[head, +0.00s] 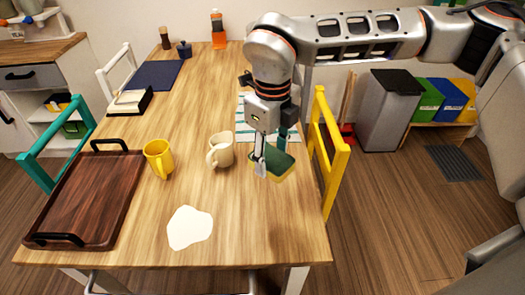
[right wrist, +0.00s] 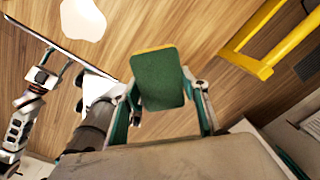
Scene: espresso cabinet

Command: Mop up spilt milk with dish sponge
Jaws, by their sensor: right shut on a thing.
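My right gripper (head: 271,157) is shut on the dish sponge (head: 281,167), which has a green side and a yellow side. It holds the sponge above the right part of the wooden table. In the right wrist view the sponge's green face (right wrist: 158,82) shows between the two fingers. The spilt milk (head: 189,228) is a white puddle near the table's front edge, left of and nearer than the gripper. It also shows at the top left of the right wrist view (right wrist: 83,18).
A cream mug (head: 221,150) and a yellow mug (head: 159,158) stand behind the milk. A dark wooden tray (head: 85,198) lies at left. A yellow chair (head: 331,150) stands at the table's right edge. The table around the puddle is clear.

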